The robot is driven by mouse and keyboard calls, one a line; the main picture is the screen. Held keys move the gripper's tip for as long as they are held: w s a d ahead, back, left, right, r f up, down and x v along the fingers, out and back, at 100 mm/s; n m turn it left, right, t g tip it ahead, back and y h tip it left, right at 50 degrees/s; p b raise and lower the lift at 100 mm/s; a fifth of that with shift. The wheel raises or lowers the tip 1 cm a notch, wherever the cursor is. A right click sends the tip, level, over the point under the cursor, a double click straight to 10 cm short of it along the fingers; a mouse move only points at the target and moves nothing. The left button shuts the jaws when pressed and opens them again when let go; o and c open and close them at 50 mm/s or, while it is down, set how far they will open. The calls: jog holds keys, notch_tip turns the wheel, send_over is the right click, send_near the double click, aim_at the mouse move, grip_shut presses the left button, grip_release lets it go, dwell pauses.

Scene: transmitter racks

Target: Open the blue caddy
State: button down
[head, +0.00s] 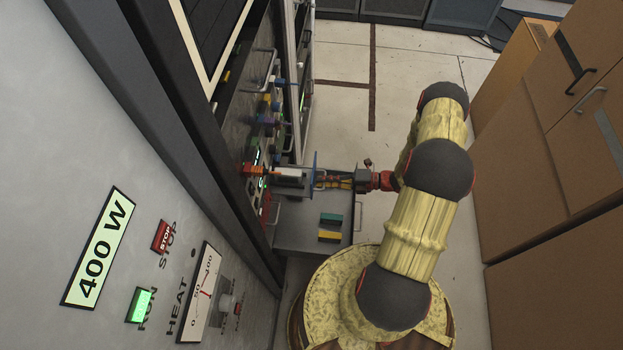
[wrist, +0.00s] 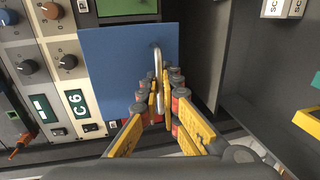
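The blue caddy shows its flat blue front (wrist: 112,75) in the wrist view, with an upright metal bar handle (wrist: 155,60) on it. In the head view its front (head: 314,163) is seen nearly edge-on, standing out from the rack, with a pale grey body (head: 288,174) behind it. My gripper (wrist: 158,100) has its yellow fingers closed in on both sides of the lower handle. It also shows in the head view (head: 322,181), small, right of the blue front. The fingertips partly hide the handle's lower end. The caddy's inside is not visible.
The rack face (wrist: 30,55) has knobs, buttons and a C 6 label. An orange-red part (head: 254,169) sticks out left of the caddy. A grey shelf (head: 290,237) below holds green (head: 331,219) and yellow (head: 329,236) blocks.

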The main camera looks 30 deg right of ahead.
jog(key=shift+d, duration=0.15)
jog(key=c, duration=2)
grip_release()
jog(key=shift+c, duration=0.2)
jog(key=v, duration=1.2)
